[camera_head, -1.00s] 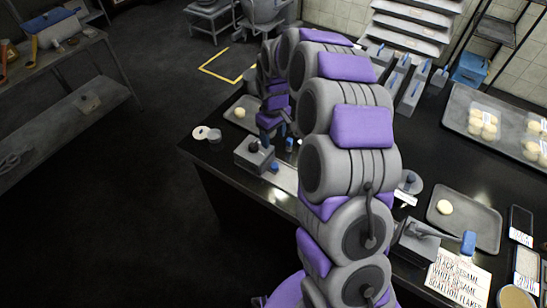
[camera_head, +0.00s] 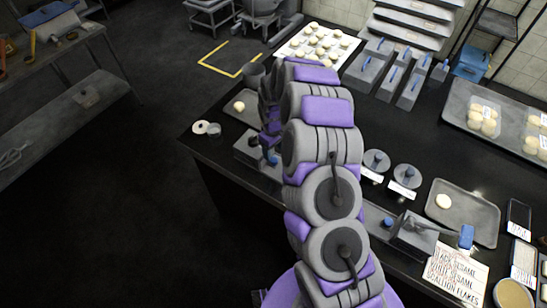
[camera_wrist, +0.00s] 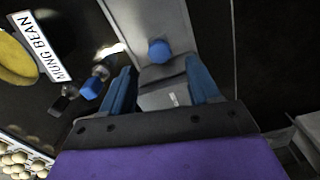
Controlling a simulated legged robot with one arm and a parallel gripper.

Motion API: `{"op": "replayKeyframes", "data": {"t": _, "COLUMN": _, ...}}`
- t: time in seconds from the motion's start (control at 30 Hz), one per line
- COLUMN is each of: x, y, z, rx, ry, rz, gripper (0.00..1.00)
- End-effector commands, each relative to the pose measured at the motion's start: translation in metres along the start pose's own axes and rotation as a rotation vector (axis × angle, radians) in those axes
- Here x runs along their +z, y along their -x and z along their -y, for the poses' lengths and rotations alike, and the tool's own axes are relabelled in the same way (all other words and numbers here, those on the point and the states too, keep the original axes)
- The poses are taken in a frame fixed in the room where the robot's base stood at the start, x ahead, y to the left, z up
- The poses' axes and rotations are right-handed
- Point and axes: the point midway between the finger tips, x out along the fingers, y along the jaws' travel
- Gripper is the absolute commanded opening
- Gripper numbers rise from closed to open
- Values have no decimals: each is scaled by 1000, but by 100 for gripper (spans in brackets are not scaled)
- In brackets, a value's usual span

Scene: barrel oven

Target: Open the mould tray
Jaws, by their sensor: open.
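A grey metal mould unit (camera_head: 247,147) sits near the left end of the black counter, partly covered by my arm. A blue knob (camera_head: 273,160) shows at its right side. In the wrist view, a grey metal piece (camera_wrist: 150,15) with a blue round knob (camera_wrist: 159,51) lies just beyond my fingers. I take it as the mould tray. My gripper (camera_wrist: 161,82) is open, with its two blue fingers apart and the knob between and past their tips. Nothing is held. In the head view my gripper (camera_head: 268,138) is mostly hidden behind my arm.
A small tray with a dough ball (camera_head: 239,106) and a tape roll (camera_head: 200,127) lie near the mould unit. Two round lidded pieces (camera_head: 376,160) and another grey press (camera_head: 415,235) stand to the right. In the wrist view, blue-tipped parts (camera_wrist: 91,88) lie left of my fingers.

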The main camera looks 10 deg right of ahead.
Motion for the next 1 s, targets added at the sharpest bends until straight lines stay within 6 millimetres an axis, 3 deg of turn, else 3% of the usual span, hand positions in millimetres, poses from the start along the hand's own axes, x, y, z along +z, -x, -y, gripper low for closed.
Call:
{"op": "replayKeyframes", "data": {"t": 0.1, "x": 0, "y": -22, "z": 0, "rx": 1, "ry": 1, "rz": -1, "gripper": 61}}
{"op": "replayKeyframes", "data": {"t": 0.3, "x": 0, "y": -46, "z": 0, "rx": 0, "ry": 0, "rz": 1, "gripper": 61}}
{"op": "replayKeyframes", "data": {"t": 0.7, "x": 0, "y": -52, "z": 0, "rx": 1, "ry": 0, "rz": -2, "gripper": 61}}
{"op": "replayKeyframes", "data": {"t": 1.0, "x": 0, "y": -52, "z": 0, "rx": 1, "ry": 0, "rz": -2, "gripper": 34}}
